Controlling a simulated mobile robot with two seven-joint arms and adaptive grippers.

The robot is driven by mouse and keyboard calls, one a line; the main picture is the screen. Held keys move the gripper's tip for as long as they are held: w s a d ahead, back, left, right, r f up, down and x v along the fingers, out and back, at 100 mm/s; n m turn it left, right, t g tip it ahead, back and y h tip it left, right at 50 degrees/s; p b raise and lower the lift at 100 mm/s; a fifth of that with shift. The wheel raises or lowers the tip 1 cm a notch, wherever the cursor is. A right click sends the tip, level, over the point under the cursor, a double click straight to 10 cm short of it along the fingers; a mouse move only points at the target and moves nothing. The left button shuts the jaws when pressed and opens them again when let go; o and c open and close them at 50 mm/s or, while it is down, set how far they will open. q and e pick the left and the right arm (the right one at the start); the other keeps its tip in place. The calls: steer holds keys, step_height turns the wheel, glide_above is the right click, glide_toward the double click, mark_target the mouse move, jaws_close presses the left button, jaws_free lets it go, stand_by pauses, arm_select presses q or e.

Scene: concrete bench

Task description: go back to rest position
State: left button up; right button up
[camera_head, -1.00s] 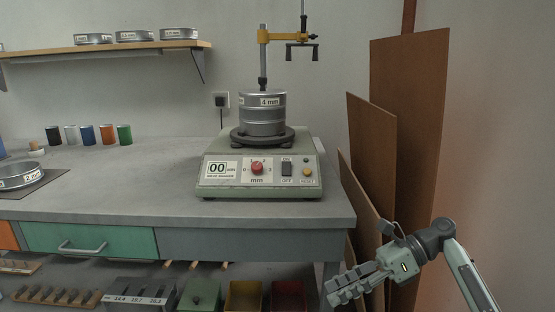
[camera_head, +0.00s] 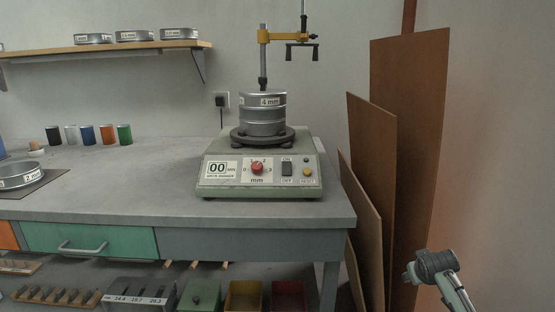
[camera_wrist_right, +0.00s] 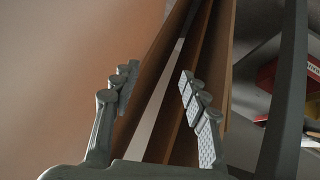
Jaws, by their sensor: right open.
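My right gripper (camera_wrist_right: 158,82) is open, its two ridged grey fingers spread wide with nothing between them. In the right wrist view the edges of brown boards show beyond and between the fingers. In the head view only part of my right arm shows at the lower right, in front of the boards and clear of the bench; its fingers are not seen there. My left gripper is in neither view.
Brown boards (camera_head: 410,120) lean against the wall right of the bench (camera_head: 100,195). A sieve shaker (camera_head: 258,180) with stacked sieves (camera_head: 263,118) stands on the bench's right end. Bins, including a red one (camera_head: 289,297), stand below. The bench's front middle is clear.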

steer(key=s+a+f+g+y, duration=0.1)
steer(key=s+a+f, duration=0.2)
steer(key=s+f, duration=0.45)
steer(key=s+a+f+g, duration=0.1)
steer(key=s+a+f, duration=0.2)
steer(key=s+f, duration=0.45)
steer(key=s+a+f+g, duration=0.1)
steer(key=s+a+f, duration=0.1)
steer(key=s, duration=0.6)
steer(key=s+a+f+g+y, duration=0.1)
steer(key=s+a+f, duration=0.1)
steer(key=s, duration=0.6)
steer(key=s+a+f+g, duration=0.1)
steer(key=s+a+f, duration=0.1)
steer(key=s, duration=0.5)
steer(key=shift+s+f+n+y, duration=0.3)
steer(key=shift+s+f+n, duration=0.1)
steer(key=shift+f, duration=0.4)
